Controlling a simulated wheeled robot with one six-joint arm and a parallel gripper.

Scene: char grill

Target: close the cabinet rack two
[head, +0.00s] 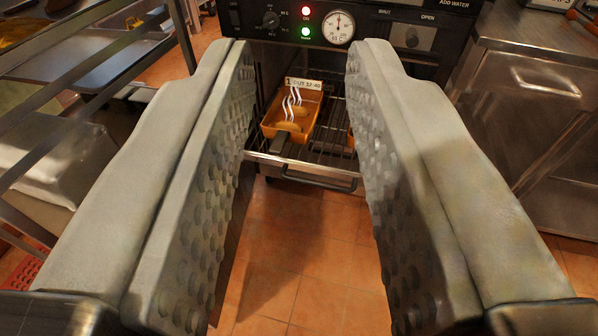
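The cabinet (262,22) stands ahead, with a dark control panel across its top. A wire rack (330,136) shows in its opening, with a metal front edge and a dark handle (318,180) that stick out toward me. An orange pan (275,112) with food in it sits on the rack, under a "1 OUT 12:40" label and white steam marks. Which rack number this is cannot be told. My gripper (297,62) is open, its two grey studded fingers spread wide on either side of the rack, with nothing between them. The left finger hides part of the cabinet's left side.
A metal shelf frame with trays (110,60) stands on the left. A steel counter with drawers (545,90) stands close on the right. The orange tiled floor (295,250) in front of the cabinet is clear.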

